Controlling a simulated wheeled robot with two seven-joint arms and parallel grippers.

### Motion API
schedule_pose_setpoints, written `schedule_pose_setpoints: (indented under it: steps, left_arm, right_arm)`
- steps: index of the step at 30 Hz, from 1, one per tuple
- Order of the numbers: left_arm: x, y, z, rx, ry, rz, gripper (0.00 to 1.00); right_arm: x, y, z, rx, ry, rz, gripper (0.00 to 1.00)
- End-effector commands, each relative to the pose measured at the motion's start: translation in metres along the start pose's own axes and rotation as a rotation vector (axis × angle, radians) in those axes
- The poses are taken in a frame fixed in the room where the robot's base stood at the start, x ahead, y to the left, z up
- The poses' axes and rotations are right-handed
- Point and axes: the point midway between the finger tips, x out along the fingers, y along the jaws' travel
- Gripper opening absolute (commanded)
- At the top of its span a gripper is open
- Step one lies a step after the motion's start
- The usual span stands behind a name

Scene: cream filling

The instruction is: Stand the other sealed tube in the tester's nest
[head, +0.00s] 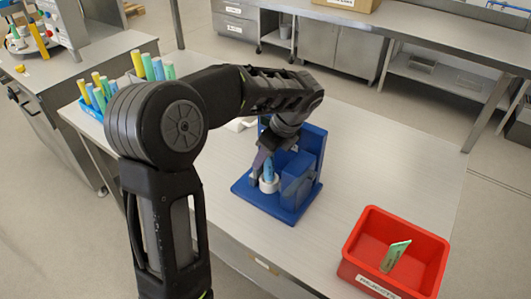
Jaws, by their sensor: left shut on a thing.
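The tester (308,150) is a blue stand with a flat base and upright blocks on the steel table. Its nest (269,185) is a white ring on the base. A blue tube (268,170) stands about upright at the nest, its lower end at the ring. I cannot tell whether it is seated in the ring or just above it. My left gripper (262,167) reaches down from above and is shut on the blue tube, hiding part of it. My right gripper is not in view.
A red bin (436,243) with a green tube (394,255) inside stands at the right front of the table. Blue racks of yellow, green and blue tubes (101,88) stand at the back left. The table (398,165) is clear between tester and bin.

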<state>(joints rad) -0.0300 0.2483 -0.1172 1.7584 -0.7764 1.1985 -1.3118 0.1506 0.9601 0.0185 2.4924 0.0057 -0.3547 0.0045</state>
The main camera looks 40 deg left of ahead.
Motion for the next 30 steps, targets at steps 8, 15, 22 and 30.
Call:
schedule_pose_setpoints:
  steps: [8,15,22,30]
  left_arm:
    - [0.005,0.0,-0.0019,0.0,0.0,0.0,0.02]
    - [0.0048,0.0,-0.0019,0.0,0.0,0.0,0.47]
    - [0.0047,0.0,-0.002,0.0,0.0,0.0,0.66]
    - [0.0048,0.0001,-0.002,0.0,0.0,0.0,0.67]
  right_arm:
    - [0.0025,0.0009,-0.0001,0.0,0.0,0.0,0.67]
    - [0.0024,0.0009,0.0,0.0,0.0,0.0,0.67]
    - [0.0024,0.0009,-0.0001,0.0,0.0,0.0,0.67]
    - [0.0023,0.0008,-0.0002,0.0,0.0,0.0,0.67]
